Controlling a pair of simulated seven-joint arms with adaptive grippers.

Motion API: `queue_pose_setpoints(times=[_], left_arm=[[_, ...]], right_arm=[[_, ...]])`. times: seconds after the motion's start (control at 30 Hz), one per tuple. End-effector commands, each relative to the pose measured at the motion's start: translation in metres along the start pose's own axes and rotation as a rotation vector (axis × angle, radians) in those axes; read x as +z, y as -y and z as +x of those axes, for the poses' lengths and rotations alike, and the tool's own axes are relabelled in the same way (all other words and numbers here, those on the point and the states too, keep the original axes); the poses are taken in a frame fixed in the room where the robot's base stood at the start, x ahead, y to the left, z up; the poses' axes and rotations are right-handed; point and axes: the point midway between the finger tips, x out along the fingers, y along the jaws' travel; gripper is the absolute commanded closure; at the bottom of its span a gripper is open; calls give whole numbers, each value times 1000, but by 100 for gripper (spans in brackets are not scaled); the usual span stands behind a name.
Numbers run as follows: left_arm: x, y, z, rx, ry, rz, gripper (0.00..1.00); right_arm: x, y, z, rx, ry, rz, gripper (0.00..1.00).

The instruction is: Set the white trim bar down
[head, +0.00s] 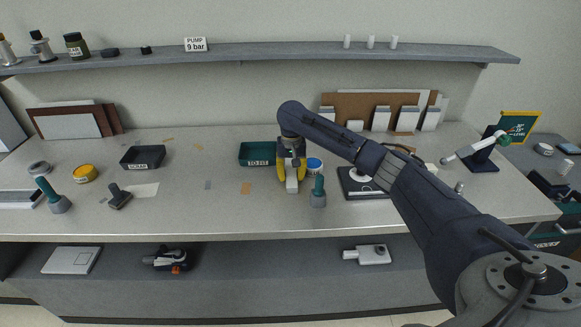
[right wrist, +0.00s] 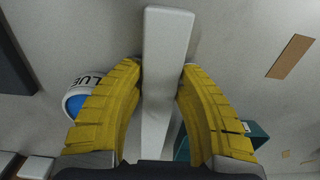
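The white trim bar (head: 292,185) is between the yellow fingers of my right gripper (head: 291,176) in the head view, over the middle of the workbench. In the right wrist view the bar (right wrist: 168,40) runs up from between the fingertips (right wrist: 161,67), which press on it from both sides. My right gripper is shut on it. Whether the bar's far end touches the bench I cannot tell. My left gripper is in neither view.
A teal tray marked TO FIT (head: 257,146) stands just left of the gripper. A blue-topped glue pot (head: 314,164) and a green-handled tool (head: 318,190) stand close on its right. A SCRAP tray (head: 142,157) is further left. Bare bench (head: 215,205) lies in front.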

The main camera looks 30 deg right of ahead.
Motion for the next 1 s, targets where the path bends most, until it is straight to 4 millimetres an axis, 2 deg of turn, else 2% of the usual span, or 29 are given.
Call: queue_pose_setpoints(times=[0.03, 0.1, 0.4, 0.57, 0.77, 1.0], left_arm=[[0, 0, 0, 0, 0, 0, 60], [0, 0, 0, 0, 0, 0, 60], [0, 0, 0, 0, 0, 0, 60], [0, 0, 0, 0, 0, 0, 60], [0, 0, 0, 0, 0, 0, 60], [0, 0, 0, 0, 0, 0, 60]], right_arm=[[0, 0, 0, 1, 0, 0, 92], [0, 0, 0, 1, 0, 0, 100], [0, 0, 0, 1, 0, 0, 100], [0, -1, -7, 1, -1, 1, 100], [-1, 0, -31, 0, -3, 0, 100], [-2, 0, -88, 0, -7, -1, 100]])
